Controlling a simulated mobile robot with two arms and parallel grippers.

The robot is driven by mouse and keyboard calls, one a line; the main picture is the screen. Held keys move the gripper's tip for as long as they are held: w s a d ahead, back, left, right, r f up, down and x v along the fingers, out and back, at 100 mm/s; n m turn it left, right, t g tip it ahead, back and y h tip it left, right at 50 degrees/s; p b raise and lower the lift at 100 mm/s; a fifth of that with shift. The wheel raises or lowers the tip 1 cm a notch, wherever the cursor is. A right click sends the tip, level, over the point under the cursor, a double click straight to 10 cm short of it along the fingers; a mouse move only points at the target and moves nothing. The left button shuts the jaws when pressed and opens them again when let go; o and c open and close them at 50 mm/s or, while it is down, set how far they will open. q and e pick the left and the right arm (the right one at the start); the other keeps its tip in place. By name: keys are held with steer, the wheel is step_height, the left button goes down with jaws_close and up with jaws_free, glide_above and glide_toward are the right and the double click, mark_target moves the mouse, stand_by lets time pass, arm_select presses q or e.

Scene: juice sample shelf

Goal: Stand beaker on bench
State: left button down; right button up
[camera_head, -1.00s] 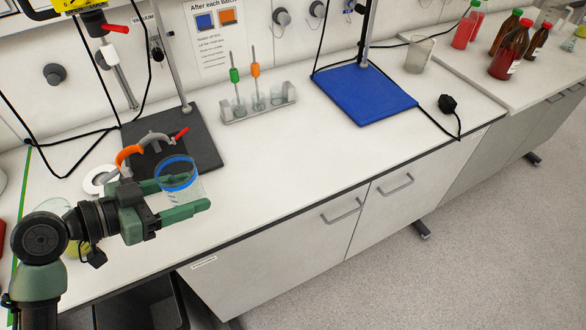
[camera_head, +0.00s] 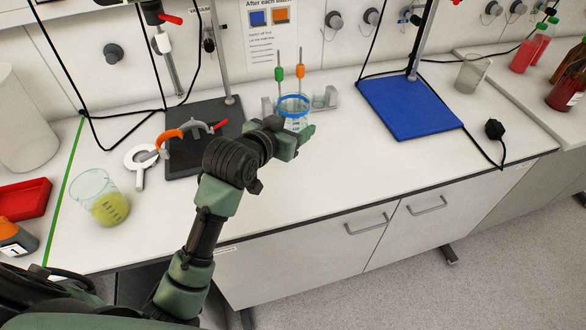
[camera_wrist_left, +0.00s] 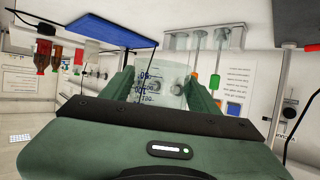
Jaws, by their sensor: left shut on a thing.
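A clear beaker with a blue ring at its rim (camera_head: 293,108) is in the grip of my left gripper (camera_head: 300,134). It looks upright, over the bench (camera_head: 330,165) in front of the small tube rack. Whether its base touches the bench is hidden by the gripper. In the left wrist view the graduated beaker (camera_wrist_left: 160,88) sits between the two green fingers. My right gripper is not in view.
The tube rack (camera_head: 328,100) with stirrers is close behind the beaker. A black stand base (camera_head: 195,150) is to the left, a blue plate (camera_head: 410,108) to the right. A beaker with yellow liquid (camera_head: 105,205) stands far left. The bench between the beaker and blue plate is clear.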

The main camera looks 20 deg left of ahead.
mark_target(293, 175)
arm_select(q)
step_height(293, 175, down, 15)
steer(key=shift+r+p, duration=0.15)
steer(key=shift+p, duration=0.15)
steer(key=shift+c, duration=2)
jaws_free()
steer(key=shift+s+a+r, duration=0.1)
steer(key=shift+s+a, duration=0.05)
steer(key=shift+s, duration=0.2)
steer(key=b+v, duration=0.1)
steer(key=v, duration=1)
steer(key=shift+s+r, duration=0.1)
steer(key=shift+s, duration=0.05)
